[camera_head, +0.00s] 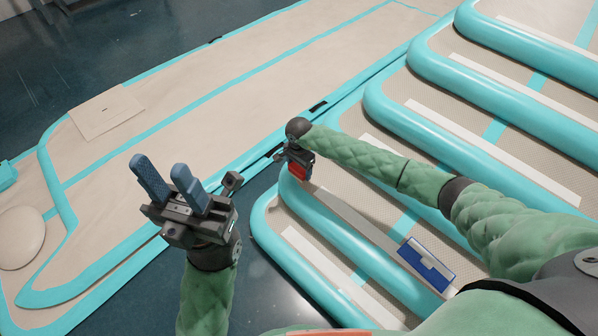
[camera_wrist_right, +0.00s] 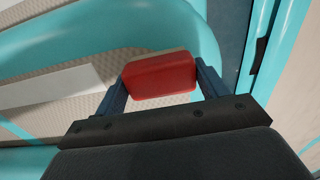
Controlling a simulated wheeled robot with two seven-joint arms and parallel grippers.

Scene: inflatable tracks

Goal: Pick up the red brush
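The red brush (camera_wrist_right: 160,76) is a red block with a pale top edge, seen in the right wrist view between the two fingers of my right gripper (camera_wrist_right: 161,85). Little or no gap shows on either side, and I cannot tell whether the fingers press on it. In the head view the red brush (camera_head: 300,171) is partly hidden by my right gripper (camera_head: 297,158), near the left end of a turquoise tube. My left gripper (camera_head: 180,180) is open and empty, with its blue fingers apart and pointing up, away from the brush.
A blue-and-white brush (camera_head: 428,263) lies on the tracks at the lower right. Turquoise inflatable tubes (camera_head: 480,90) with beige fabric between them fill the right side. A flat beige inflatable mat (camera_head: 170,140) lies at the left. Dark floor (camera_head: 85,60) is clear at the upper left.

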